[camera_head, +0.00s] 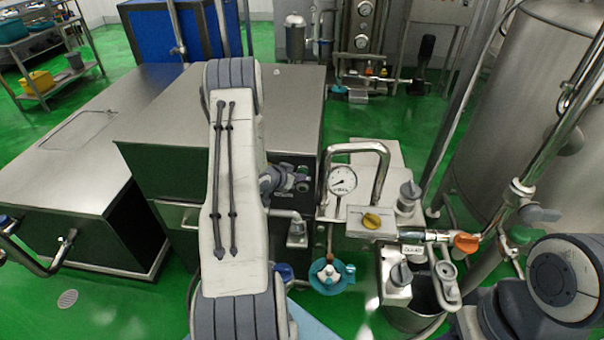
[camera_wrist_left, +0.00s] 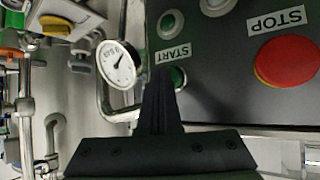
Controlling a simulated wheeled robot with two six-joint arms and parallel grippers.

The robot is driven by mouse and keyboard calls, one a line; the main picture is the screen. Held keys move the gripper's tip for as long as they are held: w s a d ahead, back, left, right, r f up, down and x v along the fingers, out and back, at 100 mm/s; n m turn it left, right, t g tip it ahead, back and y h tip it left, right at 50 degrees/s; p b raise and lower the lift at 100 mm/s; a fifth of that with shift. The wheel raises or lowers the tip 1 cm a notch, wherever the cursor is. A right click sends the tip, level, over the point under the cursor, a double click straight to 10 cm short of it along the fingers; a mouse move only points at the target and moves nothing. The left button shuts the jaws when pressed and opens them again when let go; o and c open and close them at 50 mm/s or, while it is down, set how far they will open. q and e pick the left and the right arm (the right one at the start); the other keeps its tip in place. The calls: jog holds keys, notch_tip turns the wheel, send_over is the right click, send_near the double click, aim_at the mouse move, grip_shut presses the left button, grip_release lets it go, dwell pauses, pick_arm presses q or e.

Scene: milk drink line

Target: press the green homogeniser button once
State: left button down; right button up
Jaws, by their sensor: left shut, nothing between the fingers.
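The green homogeniser button (camera_wrist_left: 178,77) sits beside an upside-down START label on a dark panel in the left wrist view. My left gripper (camera_wrist_left: 162,72) is shut and empty, with its fingertips just beside the green button and partly overlapping it. I cannot tell whether they touch. In the head view my left gripper (camera_head: 284,183) is small and dark at the front of the steel cabinet (camera_head: 225,125), and my own arm hides much of the panel. The button cannot be made out there. My right gripper is not in view.
A red STOP button (camera_wrist_left: 288,62) and a second green round fitting (camera_wrist_left: 168,23) are on the same panel. A pressure gauge (camera_head: 342,180) and bent steel pipe (camera_head: 383,165) stand close to the right of my left gripper. A large tank (camera_head: 515,100) stands at the right.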

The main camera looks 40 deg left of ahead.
pick_arm(q)
jog(key=shift+w+a, duration=0.1)
jog(key=shift+w, duration=0.1)
jog(key=shift+s, duration=0.1)
dwell(0.4)
jog(key=shift+s+d, duration=0.4)
jog(key=shift+s, duration=0.25)
jog(key=s+d, duration=0.1)
jog(key=s, duration=0.2)
jog(key=s+d, duration=0.1)
jog(key=shift+s+d+b, duration=0.15)
jog(key=shift+d+b, duration=0.15)
jog(key=shift+d, duration=0.05)
dwell(0.7)
